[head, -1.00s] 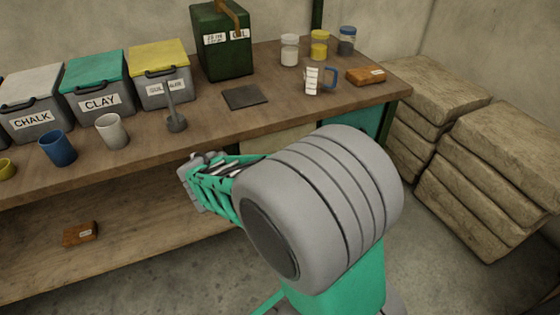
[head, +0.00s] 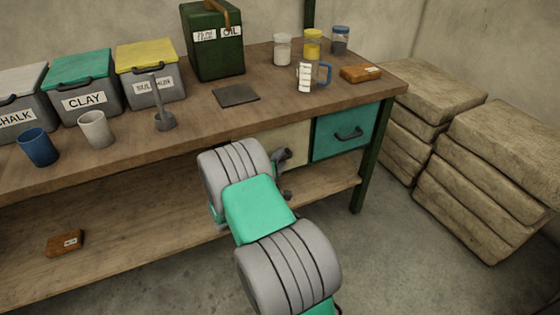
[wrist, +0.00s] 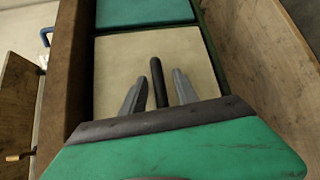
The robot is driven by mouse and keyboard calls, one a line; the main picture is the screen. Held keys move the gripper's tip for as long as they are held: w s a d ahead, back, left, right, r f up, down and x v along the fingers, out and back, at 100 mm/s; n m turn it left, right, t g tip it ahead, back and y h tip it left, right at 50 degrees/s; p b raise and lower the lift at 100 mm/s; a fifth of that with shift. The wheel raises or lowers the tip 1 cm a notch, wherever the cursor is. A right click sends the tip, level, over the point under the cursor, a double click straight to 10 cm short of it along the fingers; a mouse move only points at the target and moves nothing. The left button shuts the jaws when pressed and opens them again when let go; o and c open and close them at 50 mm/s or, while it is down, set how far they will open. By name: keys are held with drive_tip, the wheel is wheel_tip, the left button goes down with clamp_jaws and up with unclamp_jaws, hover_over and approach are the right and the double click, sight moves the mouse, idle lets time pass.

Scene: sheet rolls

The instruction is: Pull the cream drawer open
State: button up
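The cream drawer (head: 297,148) sits under the bench top, left of the teal drawer, mostly hidden behind my arm in the head view. Its front looks flush with the teal one. In the wrist view the cream front (wrist: 125,55) fills the middle, with its dark bar handle (wrist: 157,82) standing out. My gripper (wrist: 160,74) is open, with one grey finger on each side of the handle. Gaps show between the handle and both fingers.
The teal drawer (head: 330,146) with a dark handle adjoins on the right, beside a green bench leg (head: 361,190). A lower shelf (head: 140,215) holds a brick-like block (head: 65,243). Stacked sacks (head: 490,180) stand at the right. Bins, cups and jars stand on the bench top.

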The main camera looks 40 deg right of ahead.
drive_tip(key=shift+c, duration=0.3)
clamp_jaws()
idle(1.1)
